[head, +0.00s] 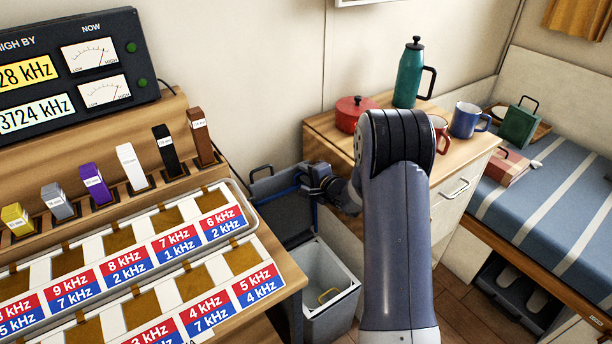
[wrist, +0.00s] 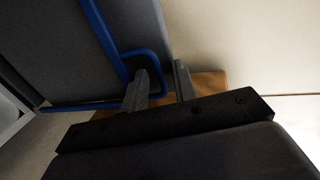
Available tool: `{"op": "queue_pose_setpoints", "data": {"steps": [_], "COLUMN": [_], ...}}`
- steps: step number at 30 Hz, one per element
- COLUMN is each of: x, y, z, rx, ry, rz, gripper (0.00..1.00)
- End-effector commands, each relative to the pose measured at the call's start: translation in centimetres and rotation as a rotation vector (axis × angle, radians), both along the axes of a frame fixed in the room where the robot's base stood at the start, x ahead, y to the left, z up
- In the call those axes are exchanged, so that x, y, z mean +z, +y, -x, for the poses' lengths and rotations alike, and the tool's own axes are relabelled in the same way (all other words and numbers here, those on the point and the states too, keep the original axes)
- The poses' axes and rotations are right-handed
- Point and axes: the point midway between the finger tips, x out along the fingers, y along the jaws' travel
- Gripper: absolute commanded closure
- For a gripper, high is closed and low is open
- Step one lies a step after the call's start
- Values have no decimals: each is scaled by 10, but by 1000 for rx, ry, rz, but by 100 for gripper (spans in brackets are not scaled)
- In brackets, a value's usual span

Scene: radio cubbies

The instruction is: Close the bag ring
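The blue bag ring (head: 286,191) stands raised against the open dark grey lid of the bin (head: 345,305). In the wrist view the ring (wrist: 103,35) is a blue bar at the upper left, with a bent corner close to my left finger. My gripper (head: 316,180) is at the right end of the ring, above the bin. In the wrist view my gripper (wrist: 160,78) has its two fingers apart, with a gap between them. The ring's corner passes by the left fingertip; I cannot tell whether it touches. My arm hides part of the bin's surroundings.
The cubby desk (head: 290,275) is left of the bin, and the wooden cabinet (head: 450,195) is to its right. A red pot (head: 352,113), a green flask (head: 408,78) and mugs stand on the cabinet.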

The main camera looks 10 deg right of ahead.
Motion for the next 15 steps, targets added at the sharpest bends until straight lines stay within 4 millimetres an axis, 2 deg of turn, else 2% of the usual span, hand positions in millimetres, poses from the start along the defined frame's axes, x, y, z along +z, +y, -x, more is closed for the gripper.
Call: {"op": "queue_pose_setpoints", "data": {"steps": [7, 15], "x": [0, 0], "y": [0, 0], "z": [-1, 0], "rx": [0, 0], "ry": [0, 0], "rz": [0, 0], "gripper": [73, 95]}}
